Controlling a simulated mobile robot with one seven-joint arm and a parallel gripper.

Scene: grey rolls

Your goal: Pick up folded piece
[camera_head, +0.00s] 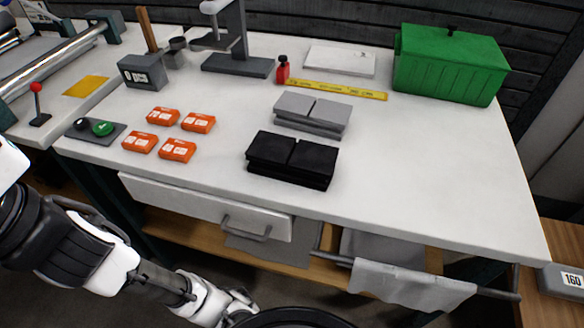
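A grey folded stack (313,112) lies on the white table, its top split by a seam down the middle. A black folded stack (292,158) of similar shape lies in front of it. A grey sheet (412,284) hangs folded over a bar below the table's front right edge. I cannot tell which of these is the folded piece. My gripper (238,302) is low at the bottom, below the table top and left of the hanging sheet, touching none of them. Its fingers are too small and unclear to show whether they are open.
Several orange packs (178,150) lie left of the stacks. A yellow ruler (337,90), red bottle (283,70) and green bin (450,62) stand behind. A drawer (207,205) with a handle is under the front edge. The table's right front (440,180) is clear.

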